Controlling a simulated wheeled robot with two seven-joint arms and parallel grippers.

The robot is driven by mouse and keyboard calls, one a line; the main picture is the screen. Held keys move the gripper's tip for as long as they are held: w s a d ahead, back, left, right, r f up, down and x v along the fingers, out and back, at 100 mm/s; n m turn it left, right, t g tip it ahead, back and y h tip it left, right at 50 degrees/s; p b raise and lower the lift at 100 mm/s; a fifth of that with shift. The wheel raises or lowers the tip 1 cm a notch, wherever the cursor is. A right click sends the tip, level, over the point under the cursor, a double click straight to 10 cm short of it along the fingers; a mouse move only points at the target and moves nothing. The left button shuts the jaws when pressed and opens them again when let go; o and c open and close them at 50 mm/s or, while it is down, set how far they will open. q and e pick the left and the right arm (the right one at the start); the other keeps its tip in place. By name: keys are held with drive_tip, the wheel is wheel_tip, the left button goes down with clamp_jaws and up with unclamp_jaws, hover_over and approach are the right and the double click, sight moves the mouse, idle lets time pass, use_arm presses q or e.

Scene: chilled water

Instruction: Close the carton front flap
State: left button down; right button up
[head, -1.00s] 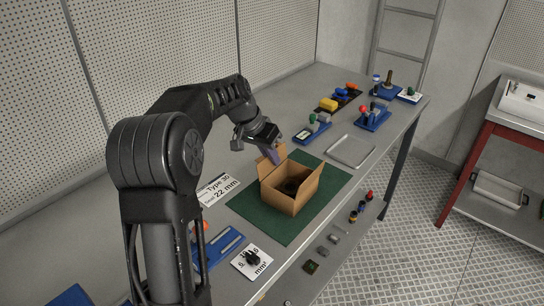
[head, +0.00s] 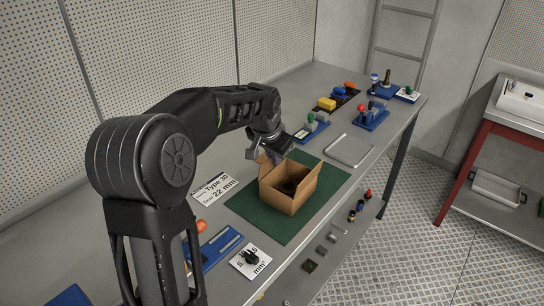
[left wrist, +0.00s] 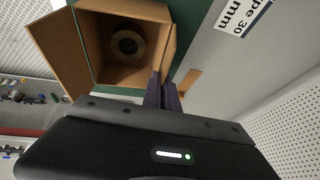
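The brown carton (head: 288,195) stands open on the green mat (head: 252,213). A dark round part with a hole (left wrist: 128,43) lies inside it. In the left wrist view one flap (left wrist: 62,50) spreads out to the left, and another piece of flap (left wrist: 188,82) shows just right of my fingers. My left gripper (head: 276,158) is at the carton's back rim, pointing down. Its purple fingers (left wrist: 162,92) are close together and look shut, with nothing clearly between them. Whether they touch the flap is hard to tell. My right gripper is out of view.
A grey tray (head: 349,150) and blue fixtures (head: 371,117) stand farther along the bench. A printed label (head: 214,188) lies left of the mat, with a blue holder (head: 215,247) and a smaller card (head: 250,261) nearer.

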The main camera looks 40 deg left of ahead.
use_arm(q)
drive_tip(key=shift+d+f+m+y+b, duration=0.15)
drive_tip(key=shift+d+y+b, duration=0.2)
drive_tip(key=shift+y+b, duration=0.5)
drive_tip(key=shift+d+f+m+y+b, duration=0.15)
drive_tip(key=shift+d+y+b, duration=0.2)
drive_tip(key=shift+y+b, duration=0.45)
drive_tip(key=shift+r, duration=0.1)
drive_tip(key=c, duration=1.6)
unclamp_jaws()
drive_tip(key=shift+c, duration=0.2)
drive_tip(key=v, duration=0.8)
drive_tip(key=shift+b, duration=0.35)
